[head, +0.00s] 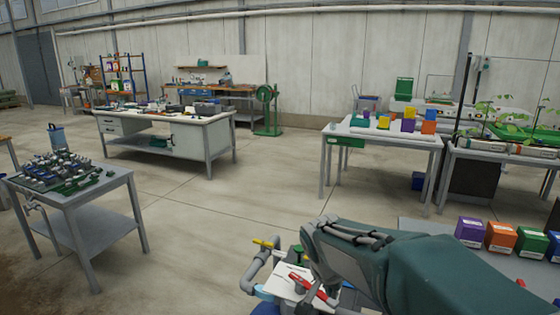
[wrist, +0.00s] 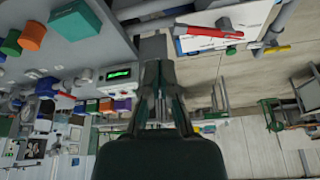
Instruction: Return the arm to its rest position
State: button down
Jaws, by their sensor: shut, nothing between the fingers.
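My arm (head: 400,265) reaches in from the lower right of the head view, bent at a rounded joint. My gripper is hidden in the head view. In the wrist view my gripper (wrist: 157,75) is in the middle with its fingers together and nothing between them. Beyond it are a grey surface and a device with a lit green display (wrist: 119,75). I cannot tell how far the fingers are from these.
Pipework with a red handle (head: 300,283) and a yellow handle (head: 265,243) stands close beside my arm. The red handle also shows in the wrist view (wrist: 210,32). Coloured boxes (head: 500,237) sit on a bench at right. Open floor (head: 210,225) lies left.

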jog(key=s+d+r+n, duration=0.1)
jog(key=s+n, duration=0.1)
jog(key=s, duration=0.5)
jog(key=s+d+r+n+t+y, duration=0.1)
jog(key=s+d+r+n, duration=0.1)
jog(key=s, duration=0.5)
jog(key=s+d+r+n+t+y, duration=0.1)
jog(key=s+r+n, duration=0.1)
jog(key=s, duration=0.5)
jog(key=shift+s+d+n, duration=0.15)
jog(key=shift+s+n, duration=0.1)
jog(key=shift+n, duration=0.25)
